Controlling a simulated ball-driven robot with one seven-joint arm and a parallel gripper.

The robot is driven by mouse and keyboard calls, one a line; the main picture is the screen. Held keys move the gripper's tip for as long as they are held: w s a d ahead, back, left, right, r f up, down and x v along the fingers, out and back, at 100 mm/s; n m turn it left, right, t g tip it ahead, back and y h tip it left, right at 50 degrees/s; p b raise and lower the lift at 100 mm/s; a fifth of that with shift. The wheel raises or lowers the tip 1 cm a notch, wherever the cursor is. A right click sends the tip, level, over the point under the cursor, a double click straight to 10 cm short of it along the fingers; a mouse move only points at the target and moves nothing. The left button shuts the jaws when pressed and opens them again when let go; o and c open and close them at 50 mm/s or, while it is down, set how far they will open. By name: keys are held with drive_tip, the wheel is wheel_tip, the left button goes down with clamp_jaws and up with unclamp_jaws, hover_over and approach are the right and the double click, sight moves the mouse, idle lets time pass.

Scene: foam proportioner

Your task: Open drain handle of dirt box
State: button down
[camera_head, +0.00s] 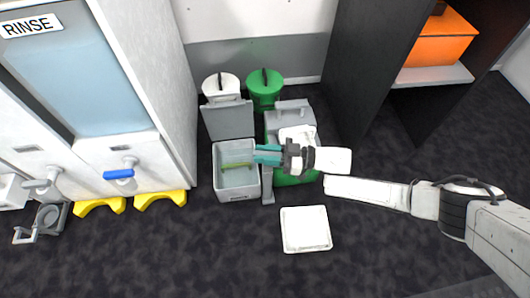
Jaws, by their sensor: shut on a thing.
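An open light-grey box (237,193), which I take for the dirt box, stands on the dark floor with its grey lid (228,121) raised behind it. A thin yellow-green bar (236,165), likely the drain handle, lies across its opening. My gripper (257,154) reaches in from the right over the box's right rim. Its teal fingers are shut at the bar's right end. The grip itself is small and partly hidden, and I cannot tell how far the bar is turned.
A green and grey unit (276,124) stands right of the box, partly behind my arm. White (220,88) and green (265,90) canisters stand behind. A RINSE tank with a blue-handled valve (119,174) is left. A white square plate (305,229) lies in front; the front floor is otherwise clear.

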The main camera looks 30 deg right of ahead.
drive_tip(key=shift+n+g+y, duration=0.8)
drive_tip(key=shift+n+g, duration=0.4)
drive_tip(key=shift+g, duration=0.5)
drive_tip(key=shift+s+g, duration=0.1)
drive_tip(key=shift+g, duration=0.2)
drive_tip(key=c, duration=1)
unclamp_jaws()
drive_tip(key=shift+d, duration=0.1)
drive_tip(key=v, duration=1)
drive_tip(key=shift+d, duration=0.3)
drive_tip(key=shift+s+f, duration=0.15)
